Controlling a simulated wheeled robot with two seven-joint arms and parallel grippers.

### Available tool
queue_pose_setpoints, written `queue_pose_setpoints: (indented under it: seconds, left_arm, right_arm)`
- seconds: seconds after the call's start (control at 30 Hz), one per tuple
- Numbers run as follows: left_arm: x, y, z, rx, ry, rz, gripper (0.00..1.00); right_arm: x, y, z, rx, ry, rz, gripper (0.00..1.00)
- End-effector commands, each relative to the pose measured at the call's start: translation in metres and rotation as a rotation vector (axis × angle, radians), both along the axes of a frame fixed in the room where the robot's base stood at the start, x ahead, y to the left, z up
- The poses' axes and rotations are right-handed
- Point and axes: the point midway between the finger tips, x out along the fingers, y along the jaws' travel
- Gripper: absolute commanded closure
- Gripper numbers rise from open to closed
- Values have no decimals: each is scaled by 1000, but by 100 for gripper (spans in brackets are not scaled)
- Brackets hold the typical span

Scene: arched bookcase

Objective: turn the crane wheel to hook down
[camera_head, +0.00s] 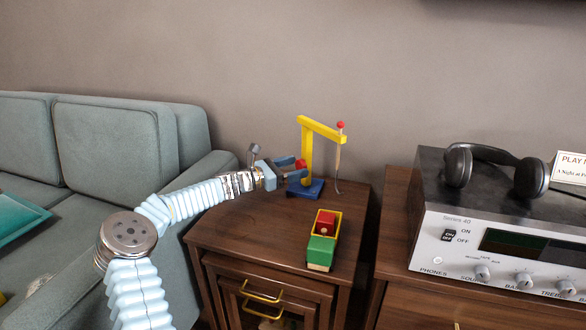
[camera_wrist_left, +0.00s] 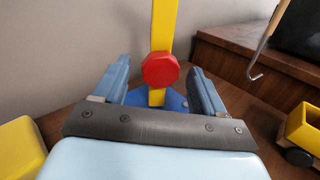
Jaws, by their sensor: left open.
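The toy crane has a yellow post and arm (camera_head: 322,128) on a blue base (camera_head: 306,188) and stands on the wooden cabinet. Its red wheel (camera_wrist_left: 160,69) is on the post, facing me in the left wrist view. The hook (camera_head: 338,185) hangs low from the arm tip, beside the post; it also shows in the left wrist view (camera_wrist_left: 255,70). My left gripper (camera_head: 292,170) is at the crane's left side. In the left wrist view its open fingers (camera_wrist_left: 160,82) stand either side of the wheel, apart from it. My right gripper is not in view.
A toy truck (camera_head: 319,252), yellow, green and red, sits on the cabinet (camera_head: 262,232) in front of the crane. A radio (camera_head: 480,245) with headphones (camera_head: 493,170) stands to the right. A grey-green sofa (camera_head: 115,140) is at the left. A yellow block (camera_wrist_left: 20,150) shows lower left in the wrist view.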

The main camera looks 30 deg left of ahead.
Motion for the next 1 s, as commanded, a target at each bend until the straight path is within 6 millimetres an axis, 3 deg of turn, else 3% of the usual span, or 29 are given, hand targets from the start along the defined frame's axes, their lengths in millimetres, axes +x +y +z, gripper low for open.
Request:
queue_pose_setpoints:
  seconds: [0.23, 0.6, 1.0]
  left_arm:
    - [1, 0, 0, 0, 1, 0, 31]
    - [1, 0, 0, 0, 0, 0, 85]
    - [0, 0, -2, 82, -36, 0, 85]
  right_arm:
    - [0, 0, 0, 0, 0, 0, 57]
    - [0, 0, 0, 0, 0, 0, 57]
    - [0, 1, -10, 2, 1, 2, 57]
